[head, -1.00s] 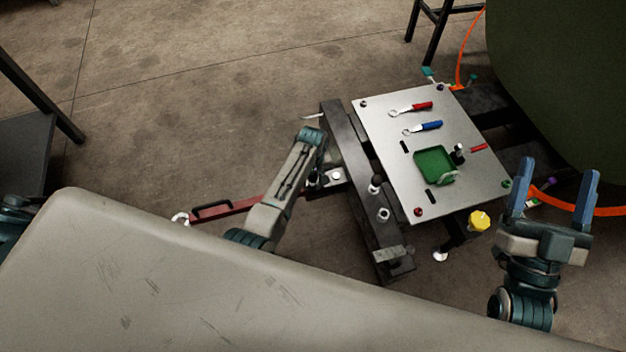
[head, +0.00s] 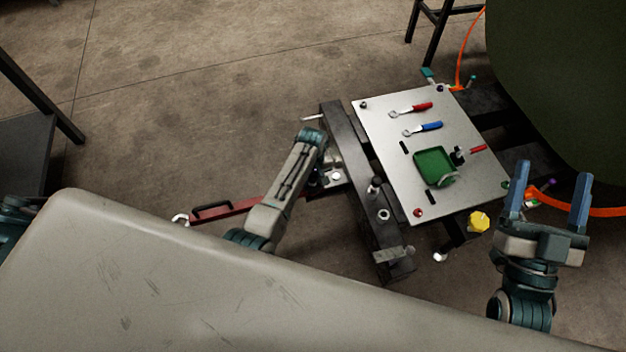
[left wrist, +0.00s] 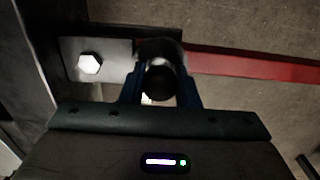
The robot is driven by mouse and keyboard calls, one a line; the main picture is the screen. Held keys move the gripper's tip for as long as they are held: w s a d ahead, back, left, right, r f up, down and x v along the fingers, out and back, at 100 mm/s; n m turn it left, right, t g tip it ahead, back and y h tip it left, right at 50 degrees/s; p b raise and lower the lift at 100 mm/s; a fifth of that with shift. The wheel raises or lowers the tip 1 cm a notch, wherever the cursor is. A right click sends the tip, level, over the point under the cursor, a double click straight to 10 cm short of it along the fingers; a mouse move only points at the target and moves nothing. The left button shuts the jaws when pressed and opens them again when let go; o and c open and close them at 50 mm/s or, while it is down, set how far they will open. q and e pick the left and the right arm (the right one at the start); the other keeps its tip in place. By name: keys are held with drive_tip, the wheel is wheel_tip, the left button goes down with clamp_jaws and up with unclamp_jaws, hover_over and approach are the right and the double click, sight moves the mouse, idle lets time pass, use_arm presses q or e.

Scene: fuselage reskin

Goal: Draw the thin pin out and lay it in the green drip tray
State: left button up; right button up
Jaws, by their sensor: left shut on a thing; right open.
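My left gripper (left wrist: 160,95) is shut on a dark round-headed piece (left wrist: 160,78) beside the grey bracket (left wrist: 110,60). The piece's shaft is hidden, so I cannot tell whether it is the thin pin or whether it sits in a hole. In the head view the left gripper (head: 314,180) points down beside the dark beam, largely hidden by its own arm. The green drip tray (head: 432,163) lies on the silver panel, with a small grey curved piece at its near right corner. My right gripper (head: 551,183) is open and empty, right of the panel.
The silver panel (head: 385,125) carries a red-handled tool (head: 419,107), a blue-handled tool (head: 430,126) and a black-topped post (head: 459,156) by the tray. The dark beam (head: 345,140) and a red bar (head: 235,207) lie near my left arm. A yellow knob (head: 479,222) is below the panel.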

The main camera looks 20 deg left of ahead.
use_arm(q)
drive_tip(key=shift+r, duration=0.25)
use_arm(e)
drive_tip(key=shift+w+f+g, duration=0.15)
drive_tip(key=shift+f+g, duration=0.2)
drive_tip(key=shift+f, duration=0.2)
drive_tip(key=shift+w+f+g, duration=0.15)
drive_tip(key=shift+f+g, duration=0.2)
drive_tip(key=shift+f, duration=0.2)
use_arm(q)
drive_tip(key=shift+r+p, duration=0.15)
drive_tip(key=shift+p, duration=0.2)
use_arm(e)
drive_tip(key=shift+w+f+g, duration=0.1)
drive_tip(key=shift+f+g, duration=0.5)
drive_tip(key=shift+f, duration=0.3)
drive_tip(key=shift+f+m+g, duration=0.3)
drive_tip(key=shift+f+g, duration=0.1)
drive_tip(key=shift+f, duration=0.15)
use_arm(q)
drive_tip(key=shift+r+p, duration=0.25)
drive_tip(key=shift+p, duration=0.05)
use_arm(e)
drive_tip(key=shift+f+g, duration=0.6)
drive_tip(key=shift+f, duration=0.45)
